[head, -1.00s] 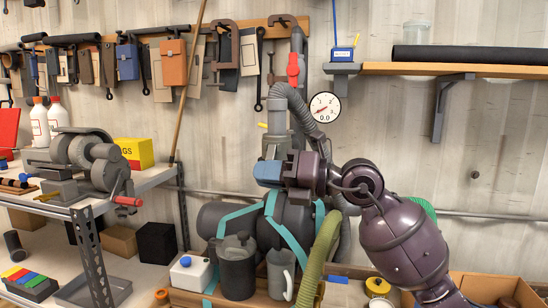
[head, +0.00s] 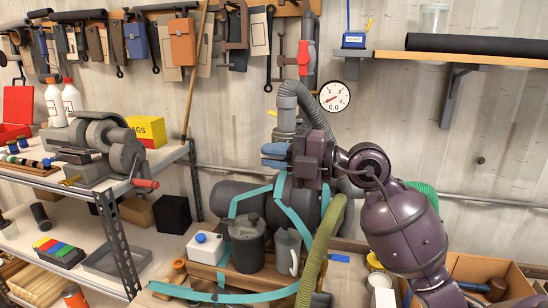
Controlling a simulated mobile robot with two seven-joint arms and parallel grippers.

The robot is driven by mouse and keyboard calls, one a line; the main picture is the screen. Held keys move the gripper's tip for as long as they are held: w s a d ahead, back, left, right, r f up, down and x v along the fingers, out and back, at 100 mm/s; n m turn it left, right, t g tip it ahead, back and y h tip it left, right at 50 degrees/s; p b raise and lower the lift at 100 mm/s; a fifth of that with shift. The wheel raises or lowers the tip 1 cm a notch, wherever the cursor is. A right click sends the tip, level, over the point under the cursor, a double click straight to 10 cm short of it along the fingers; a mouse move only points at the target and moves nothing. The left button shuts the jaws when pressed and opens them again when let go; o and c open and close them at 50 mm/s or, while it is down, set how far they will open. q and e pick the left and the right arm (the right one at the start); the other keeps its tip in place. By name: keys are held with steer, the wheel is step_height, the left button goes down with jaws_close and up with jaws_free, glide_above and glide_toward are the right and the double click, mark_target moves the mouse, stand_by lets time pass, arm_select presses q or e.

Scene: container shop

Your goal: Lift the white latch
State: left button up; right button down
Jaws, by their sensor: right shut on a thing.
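My right gripper (head: 275,155) is in the middle of the head view, in front of the grey pipe (head: 285,118) and above the dark drum of the machine (head: 232,192). Its blue fingers lie one above the other and point left. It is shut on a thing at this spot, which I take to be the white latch. The fingers and wrist hide the latch, and I cannot make out its white surface or how far it is raised. My left gripper is not in view.
Teal straps (head: 295,232) run around the drum. A dark grey jug (head: 247,247), a white container with a blue cap (head: 205,249) and a green hose (head: 318,255) are below the gripper. A gauge (head: 334,96) hangs on the wall. A shelf with a grinder (head: 108,145) stands left.

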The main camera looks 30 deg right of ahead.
steer(key=shift+r+m, duration=0.3)
steer(key=shift+m, duration=0.4)
steer(key=shift+r, duration=0.1)
steer(key=c, duration=1.2)
jaws_free()
steer(key=shift+s+d, duration=0.1)
steer(key=b+v, duration=0.2)
steer(key=v, duration=0.8)
steer(key=shift+s+d, duration=0.15)
steer(key=shift+d, duration=0.05)
